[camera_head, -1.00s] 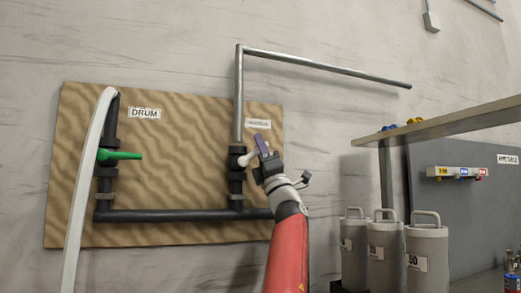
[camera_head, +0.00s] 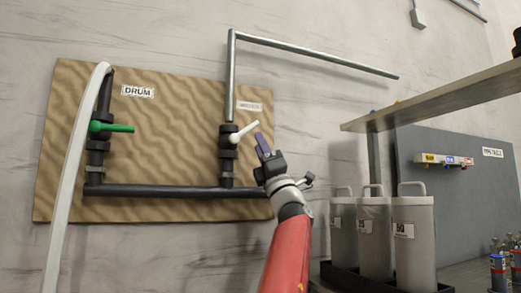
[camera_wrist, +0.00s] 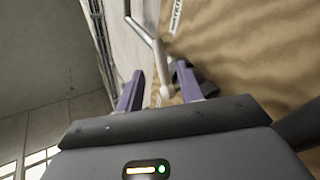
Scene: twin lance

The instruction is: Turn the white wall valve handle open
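The white valve handle (camera_head: 245,131) angles up and right from the black valve (camera_head: 227,150) on the right-hand pipe of the wooden board. My gripper (camera_head: 262,145) is just right of and below the handle's free end in the head view, with a visible gap there. In the wrist view my gripper's two purple fingers (camera_wrist: 158,88) are spread apart, with nothing clamped between them. A pale rounded tip, apparently the handle (camera_wrist: 166,90), shows between the fingers beyond them; its depth is hard to judge.
A green-handled valve (camera_head: 112,127) and a pale hose (camera_head: 73,180) are at the board's left. A metal pipe (camera_head: 310,52) runs right above. Grey canisters (camera_head: 373,235) and a shelf (camera_head: 440,98) stand right of my arm. Bare wall lies between the board and the shelf.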

